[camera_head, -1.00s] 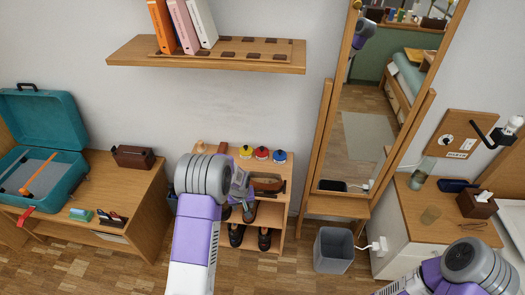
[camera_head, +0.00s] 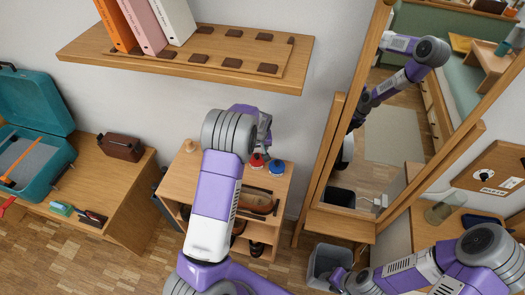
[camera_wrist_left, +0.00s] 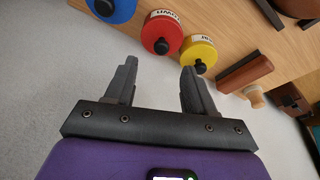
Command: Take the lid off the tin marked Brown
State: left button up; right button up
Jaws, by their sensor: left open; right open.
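Three round tins with black knobs stand on the wooden shoe cabinet: a red tin (camera_head: 256,161), a blue tin (camera_head: 277,167) and a yellow tin (camera_wrist_left: 198,54). The left wrist view also shows the red tin (camera_wrist_left: 161,34) and the blue tin (camera_wrist_left: 112,8). My left gripper (camera_head: 265,140) is open and empty above the cabinet's back edge. In the left wrist view its fingers (camera_wrist_left: 157,75) point toward the red and yellow tins, touching neither. My right gripper (camera_head: 340,279) is low by the bin, open.
Brown shoes (camera_head: 257,201) sit in the cabinet (camera_head: 185,172) below the tins. A shelf with binders (camera_head: 165,20) hangs above. A standing mirror (camera_head: 385,140) is to the right, with a grey bin (camera_head: 322,262) at its foot. A small wooden brush (camera_wrist_left: 245,75) lies beside the yellow tin.

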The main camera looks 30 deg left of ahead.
aim_at(257, 155)
pick_arm(q)
jog(key=x, duration=0.2)
jog(key=shift+s+f+b, duration=0.15)
jog(key=shift+f+b, duration=0.25)
jog(key=b+x, duration=0.1)
jog(key=x, duration=0.3)
jog(key=shift+a, duration=0.15)
grip_shut()
